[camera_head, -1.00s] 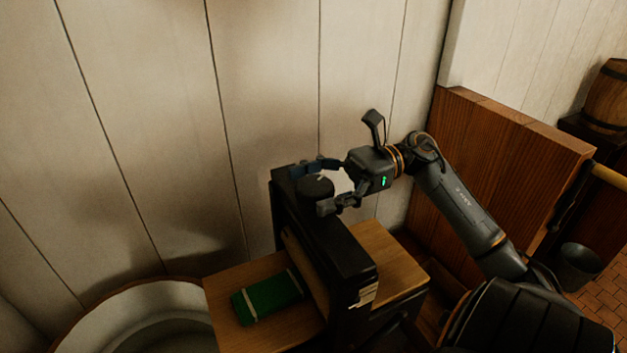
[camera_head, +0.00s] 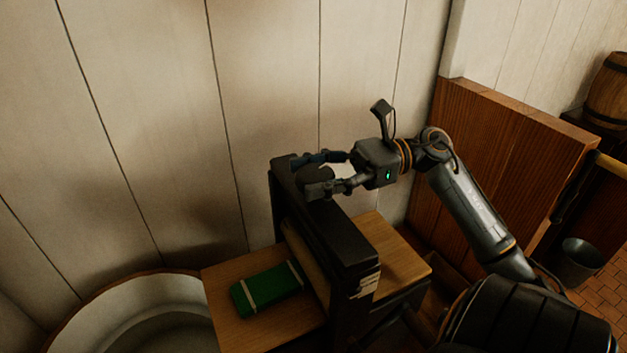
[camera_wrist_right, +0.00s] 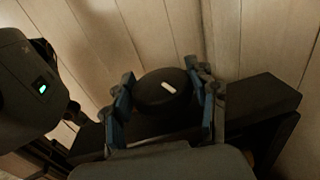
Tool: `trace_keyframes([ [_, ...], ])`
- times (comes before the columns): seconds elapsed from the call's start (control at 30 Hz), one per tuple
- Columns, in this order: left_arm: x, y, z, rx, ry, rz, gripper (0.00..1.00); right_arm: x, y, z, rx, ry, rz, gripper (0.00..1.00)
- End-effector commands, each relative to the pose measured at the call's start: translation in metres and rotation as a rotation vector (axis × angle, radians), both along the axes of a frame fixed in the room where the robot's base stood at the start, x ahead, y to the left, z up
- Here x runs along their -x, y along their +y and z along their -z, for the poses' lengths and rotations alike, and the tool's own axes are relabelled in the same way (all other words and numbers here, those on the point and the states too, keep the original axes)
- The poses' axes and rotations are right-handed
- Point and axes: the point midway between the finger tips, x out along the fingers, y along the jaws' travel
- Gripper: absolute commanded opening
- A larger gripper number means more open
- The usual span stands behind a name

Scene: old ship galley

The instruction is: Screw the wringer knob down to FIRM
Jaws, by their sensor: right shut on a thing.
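The wringer (camera_head: 345,250) is a dark upright frame with a wooden board on either side. Its round black knob (camera_head: 317,173) sits on top near the far end. My right gripper (camera_head: 311,175) reaches in from the right, with one finger on each side of the knob, shut on it. In the right wrist view the knob (camera_wrist_right: 163,92) shows between the bluish fingers, with a short pale mark on its top. No FIRM marking is readable. The fingers hide part of the knob's side in the head view. My left gripper is not in view.
A green bundle with pale bands (camera_head: 267,290) lies on the wringer's left board (camera_head: 225,290). A round tub (camera_head: 100,315) stands at lower left. The plank wall (camera_head: 150,120) is close behind. A wooden partition (camera_head: 500,150) and a bucket (camera_head: 578,262) are at right.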

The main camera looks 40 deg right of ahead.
Motion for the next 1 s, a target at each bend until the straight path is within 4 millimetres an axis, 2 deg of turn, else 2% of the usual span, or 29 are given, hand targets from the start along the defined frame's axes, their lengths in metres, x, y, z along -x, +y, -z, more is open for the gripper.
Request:
trace_keyframes([
  [0.03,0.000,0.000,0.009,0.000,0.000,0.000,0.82,0.001,0.000,0.005,0.000,-0.003,0.034,0.27],
  [0.3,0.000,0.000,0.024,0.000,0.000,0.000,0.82,0.000,0.000,0.002,0.000,-0.004,0.227,0.27],
  [0.6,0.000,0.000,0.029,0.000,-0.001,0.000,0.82,0.000,-0.001,0.000,-0.001,-0.002,0.379,0.27],
  [1.0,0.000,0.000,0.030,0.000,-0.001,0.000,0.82,-0.001,-0.001,-0.001,-0.001,-0.002,0.429,0.27],
])
